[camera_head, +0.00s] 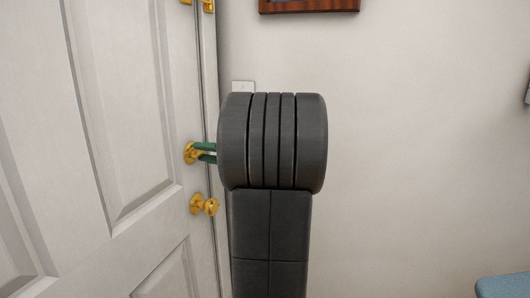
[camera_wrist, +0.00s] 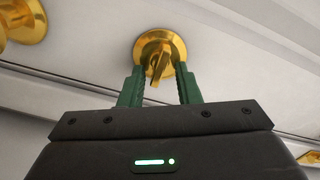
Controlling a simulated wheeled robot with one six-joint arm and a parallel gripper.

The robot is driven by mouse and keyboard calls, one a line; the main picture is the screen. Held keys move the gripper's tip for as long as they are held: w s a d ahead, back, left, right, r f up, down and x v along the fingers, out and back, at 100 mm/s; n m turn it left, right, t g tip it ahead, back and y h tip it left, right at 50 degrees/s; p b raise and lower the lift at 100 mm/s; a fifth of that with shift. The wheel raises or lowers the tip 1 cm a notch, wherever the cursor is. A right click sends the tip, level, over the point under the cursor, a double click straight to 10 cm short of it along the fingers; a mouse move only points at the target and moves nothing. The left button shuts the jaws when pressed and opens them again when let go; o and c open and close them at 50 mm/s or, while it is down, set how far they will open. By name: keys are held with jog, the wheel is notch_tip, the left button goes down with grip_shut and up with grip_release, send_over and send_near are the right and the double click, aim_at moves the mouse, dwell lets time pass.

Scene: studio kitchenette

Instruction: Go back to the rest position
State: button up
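My gripper (camera_wrist: 159,72) has two green fingers, spread apart with a clear gap between them. They point at a brass thumb-turn lock (camera_wrist: 155,48) on the white door, and its narrow lever stands between the fingertips without visibly being pinched. In the head view my gripper (camera_head: 203,152) shows only as short green fingers beside the brass lock (camera_head: 189,153), and my dark arm hides the rest. Whether a fingertip touches the lock's round plate cannot be told.
The white panelled door (camera_head: 90,150) fills the left. A brass knob (camera_head: 205,204) sits below the lock. A light switch plate (camera_head: 243,87) and a framed picture (camera_head: 310,5) are on the wall. A blue surface (camera_head: 503,287) shows at lower right. The space right of my arm looks clear.

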jog(key=n, duration=0.3)
jog(key=n+b, duration=0.1)
jog(key=shift+s+r+n, duration=0.1)
jog(key=shift+r+n, duration=0.15)
jog(key=shift+n, duration=0.15)
